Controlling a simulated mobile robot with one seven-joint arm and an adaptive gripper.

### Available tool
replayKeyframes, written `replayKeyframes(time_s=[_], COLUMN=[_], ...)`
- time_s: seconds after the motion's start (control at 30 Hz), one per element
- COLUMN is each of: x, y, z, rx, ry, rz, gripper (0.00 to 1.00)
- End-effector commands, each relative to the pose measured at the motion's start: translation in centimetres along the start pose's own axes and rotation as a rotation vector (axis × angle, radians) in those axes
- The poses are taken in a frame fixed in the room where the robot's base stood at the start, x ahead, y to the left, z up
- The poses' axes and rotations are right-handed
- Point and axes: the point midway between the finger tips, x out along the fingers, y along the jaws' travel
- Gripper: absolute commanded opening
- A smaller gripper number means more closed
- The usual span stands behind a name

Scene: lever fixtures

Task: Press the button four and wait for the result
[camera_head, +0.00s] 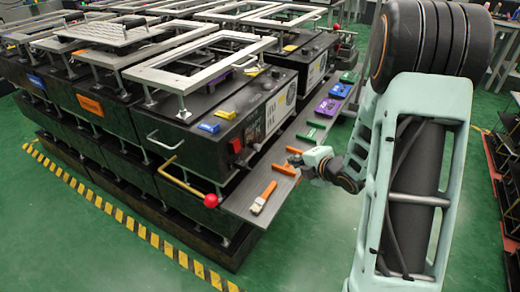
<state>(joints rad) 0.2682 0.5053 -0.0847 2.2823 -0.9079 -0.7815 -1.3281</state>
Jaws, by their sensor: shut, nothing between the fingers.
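No label reading "four" can be made out, so I cannot tell which part is button four. Coloured parts sit along a grey shelf (238,207): an orange piece with a pale end (264,197), an orange T-shaped piece (284,169), a green piece (311,134), a purple piece (327,107) and more behind. My gripper (293,158) is small in the picture, shut and empty, close above the orange T-shaped piece. Whether it touches it is unclear. A red knob-like part (236,145) is on the black machine's front, left of my gripper.
A yellow lever with a red ball (210,200) sticks out at the machine's lower corner. Blue (209,128) and yellow (226,114) blocks sit on the black machine (190,140). Pale metal frames (190,62) stand above. Green floor (310,250) is open in front.

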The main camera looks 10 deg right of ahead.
Motion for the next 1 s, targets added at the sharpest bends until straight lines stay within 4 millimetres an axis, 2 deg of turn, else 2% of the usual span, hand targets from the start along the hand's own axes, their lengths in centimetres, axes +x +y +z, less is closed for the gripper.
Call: replayKeyframes(time_s=[0.6, 1.0], x=[5.3, 5.9], y=[3.7, 4.4], z=[-3.8, -4.3], rx=[-0.002, -0.001], ry=[0.001, 0.0], rz=[0.002, 0.001], gripper=[0.0, 0.0])
